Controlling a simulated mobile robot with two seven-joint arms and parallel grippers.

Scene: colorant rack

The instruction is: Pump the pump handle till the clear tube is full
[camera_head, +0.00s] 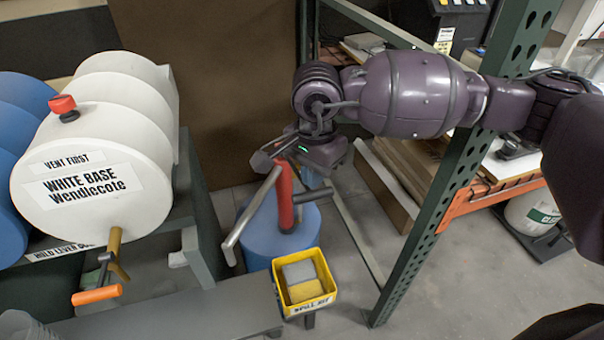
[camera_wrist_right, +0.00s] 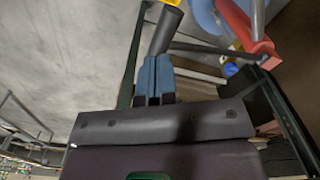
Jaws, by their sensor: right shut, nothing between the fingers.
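The red pump (camera_head: 285,198) stands upright on a blue drum (camera_head: 258,240), with a long grey bar (camera_head: 248,218) slanting down to its left. The red pump (camera_wrist_right: 245,25) shows at upper right. I cannot make out a clear tube. My left gripper is not in view.
A yellow bin (camera_head: 318,300) with sponges hangs at the grey bench (camera_head: 190,315). A green rack post (camera_head: 430,200) stands close right of the pump.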

